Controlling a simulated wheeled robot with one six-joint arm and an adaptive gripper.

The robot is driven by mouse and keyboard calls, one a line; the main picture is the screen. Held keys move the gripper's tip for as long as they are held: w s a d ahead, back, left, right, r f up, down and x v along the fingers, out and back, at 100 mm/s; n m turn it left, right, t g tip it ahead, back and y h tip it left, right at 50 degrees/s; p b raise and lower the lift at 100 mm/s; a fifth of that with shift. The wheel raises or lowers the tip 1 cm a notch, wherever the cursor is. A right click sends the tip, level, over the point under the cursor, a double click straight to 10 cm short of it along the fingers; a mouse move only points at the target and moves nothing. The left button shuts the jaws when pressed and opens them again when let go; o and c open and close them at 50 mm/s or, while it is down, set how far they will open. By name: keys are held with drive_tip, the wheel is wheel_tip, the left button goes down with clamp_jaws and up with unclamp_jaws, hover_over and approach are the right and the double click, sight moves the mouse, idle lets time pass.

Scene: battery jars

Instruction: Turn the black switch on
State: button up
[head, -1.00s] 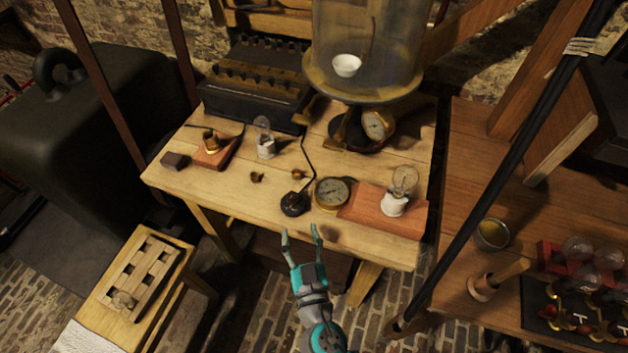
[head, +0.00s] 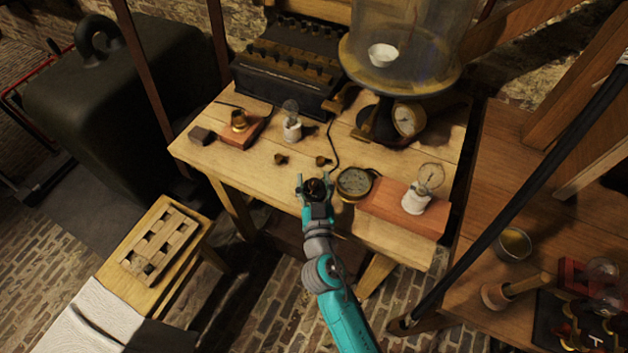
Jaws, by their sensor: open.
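The black switch (head: 315,187) is a small round dark piece with a cord, near the front edge of the wooden table (head: 262,178). My gripper (head: 314,179) is open, with one finger on each side of the switch in the picture. I cannot tell whether the fingers touch it or are just above it. The lower part of the switch is hidden by my gripper, and its lever position is too small to tell.
A round brass gauge (head: 354,183) stands close to the right of the switch, beside a reddish block (head: 386,206) with a bulb (head: 429,178). Two small brass pieces lie behind. A bulb in a white holder (head: 292,129) and a dark battery box (head: 290,78) stand farther back.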

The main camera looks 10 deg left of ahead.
clamp_jaws()
drive_tip(key=shift+a+m+h, duration=0.1)
drive_tip(key=shift+m+h, duration=0.3)
drive_tip(key=shift+h, duration=0.2)
drive_tip(key=m+h, duration=0.3)
drive_tip(key=h, duration=0.2)
drive_tip(key=m+g+h, duration=0.1)
drive_tip(key=m+h, duration=0.1)
drive_tip(key=h, duration=0.1)
drive_tip(key=m+g+h, duration=0.1)
drive_tip(key=m+h, duration=0.2)
drive_tip(key=h, duration=0.1)
drive_tip(key=shift+g+h, duration=0.3)
unclamp_jaws()
